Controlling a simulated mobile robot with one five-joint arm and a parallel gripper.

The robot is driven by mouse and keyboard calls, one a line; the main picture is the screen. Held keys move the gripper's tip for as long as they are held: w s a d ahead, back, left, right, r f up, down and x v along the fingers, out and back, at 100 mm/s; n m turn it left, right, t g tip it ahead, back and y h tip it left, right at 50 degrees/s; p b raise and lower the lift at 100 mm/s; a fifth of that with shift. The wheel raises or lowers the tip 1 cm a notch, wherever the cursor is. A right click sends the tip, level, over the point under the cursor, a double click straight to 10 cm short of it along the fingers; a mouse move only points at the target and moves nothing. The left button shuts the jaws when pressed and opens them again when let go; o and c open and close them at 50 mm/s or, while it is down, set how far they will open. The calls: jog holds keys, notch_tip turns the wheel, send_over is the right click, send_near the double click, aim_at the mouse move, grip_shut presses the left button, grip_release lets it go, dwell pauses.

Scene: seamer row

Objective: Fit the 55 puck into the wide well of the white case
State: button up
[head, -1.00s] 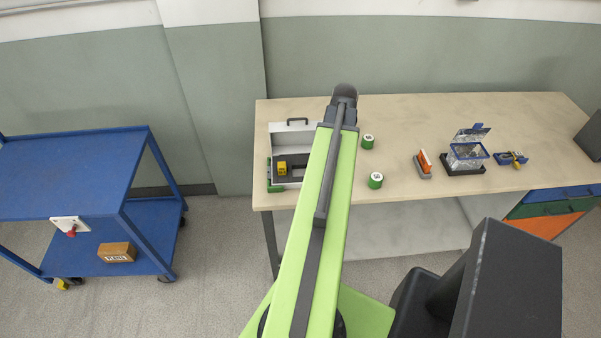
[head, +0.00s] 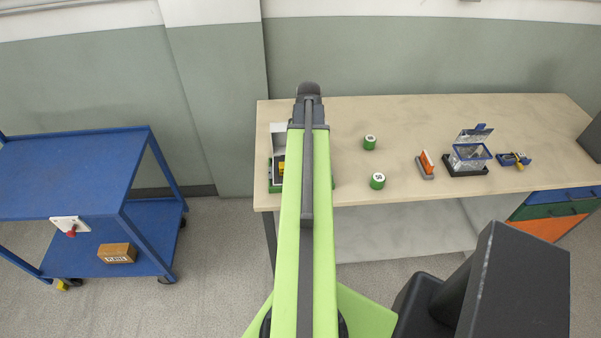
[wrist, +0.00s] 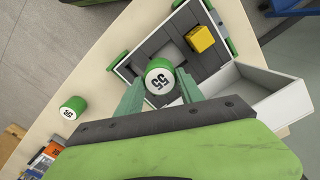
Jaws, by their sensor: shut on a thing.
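The 55 puck (wrist: 158,88), green with a white numbered top, is between the fingers of my gripper (wrist: 160,80) in the wrist view. My gripper is shut on it. The white case (wrist: 268,92) lies open, with a dark grey insert (wrist: 208,62). The puck overlaps the insert in the wrist view; its height above it is hard to tell. It hides part of the well behind it. In the head view my arm covers most of the case (head: 277,143), and the gripper and held puck are hidden.
A yellow block (wrist: 200,39) sits in the case insert. Two other green pucks (head: 370,142) (head: 377,181) stand to the right on the bench (head: 420,115). Further right are an orange item in a grey holder (head: 426,164) and a clear blue-rimmed box (head: 468,154). A blue cart (head: 80,170) stands left.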

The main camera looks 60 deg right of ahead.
jog(key=shift+w+a+f, duration=0.25)
jog(key=shift+w+f, duration=0.05)
jog(key=shift+w, duration=0.15)
jog(key=shift+w+a+f, duration=0.25)
jog(key=shift+w, duration=0.15)
notch_tip(320, 180, down, 4)
jog(key=b, duration=0.4)
jog(key=shift+f+b, duration=0.25)
jog(key=shift+b, duration=0.1)
jog(key=shift+r, duration=0.25)
jog(key=shift+f, duration=0.15)
jog(key=o, duration=1.4)
jog(key=shift+o, duration=0.2)
notch_tip(320, 180, up, 13)
jog(key=p, duration=1.2)
jog(key=shift+f+p, duration=0.2)
jog(key=shift+p, duration=0.15)
jog(key=shift+f, duration=0.1)
